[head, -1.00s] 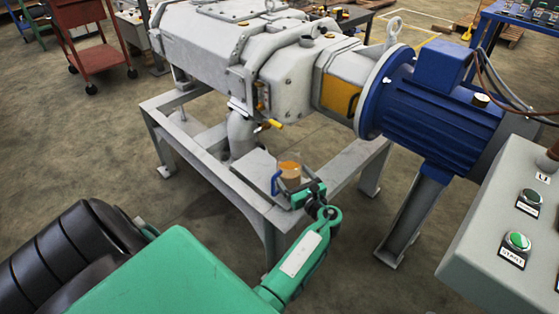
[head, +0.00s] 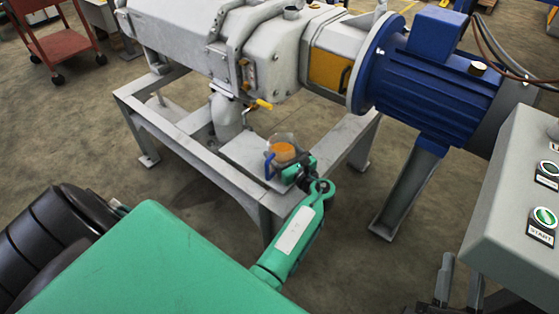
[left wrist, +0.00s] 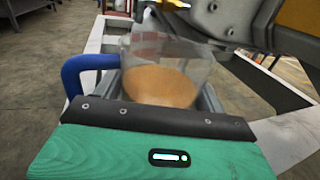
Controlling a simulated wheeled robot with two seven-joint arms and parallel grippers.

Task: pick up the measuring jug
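The measuring jug (head: 283,151) is a clear vessel with orange-brown liquid in it and a blue handle on its left. It is at the near corner of the grey machine frame, by a flat plate. My left gripper (head: 296,167) is at the jug from the near side. In the left wrist view the jug (left wrist: 162,75) sits between the grey fingers, which look closed against its sides; its lower part is hidden. I cannot tell whether its base touches the plate. Two dark prongs, apparently my right gripper (head: 460,282), stand apart and empty at the bottom right.
The grey pump (head: 275,60) with a yellow-handled valve (head: 263,104) overhangs behind the jug. A blue motor (head: 430,90) is at the right. A control box (head: 515,200) with buttons stands at the right edge. A red cart (head: 62,45) is far left.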

